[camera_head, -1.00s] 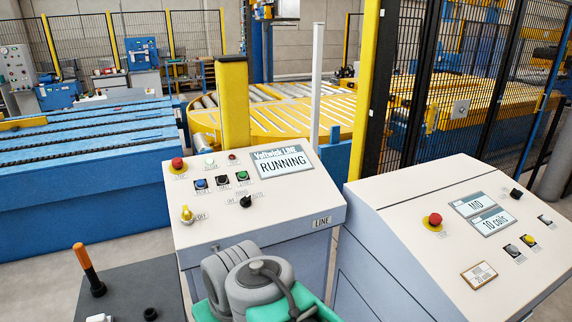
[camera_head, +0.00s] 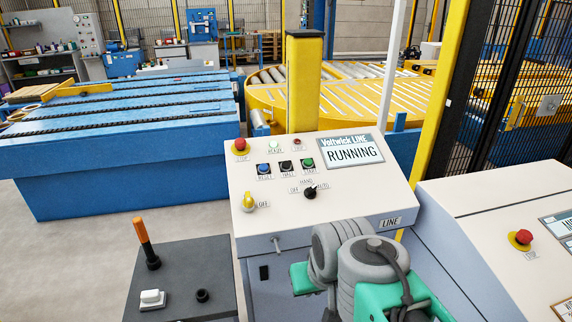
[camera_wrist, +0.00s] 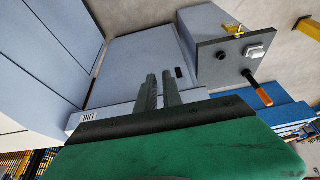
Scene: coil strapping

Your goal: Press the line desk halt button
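The line desk (camera_head: 362,206) has a sloped white top and a screen (camera_head: 350,151) reading "RUNNING". The black halt button (camera_head: 285,167) sits between the blue reset button (camera_head: 263,169) and the green start button (camera_head: 307,165). Nothing covers it. In the wrist view, the desk's front (camera_wrist: 135,60) and its "LINE" label (camera_wrist: 88,119) show, but not the buttons. My gripper (camera_wrist: 160,78) has two dark fingers with a narrow gap and nothing between them. It points toward the desk's front side, away from the buttons. My arm hides the gripper in the head view.
A red stop button (camera_head: 240,147), yellow switch (camera_head: 249,202) and black selector (camera_head: 311,191) share the panel. A dark pedestal (camera_head: 185,275) with an orange-tipped lever (camera_head: 142,232) stands at left. A second desk (camera_head: 480,215) stands close at right. Floor is clear at far left.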

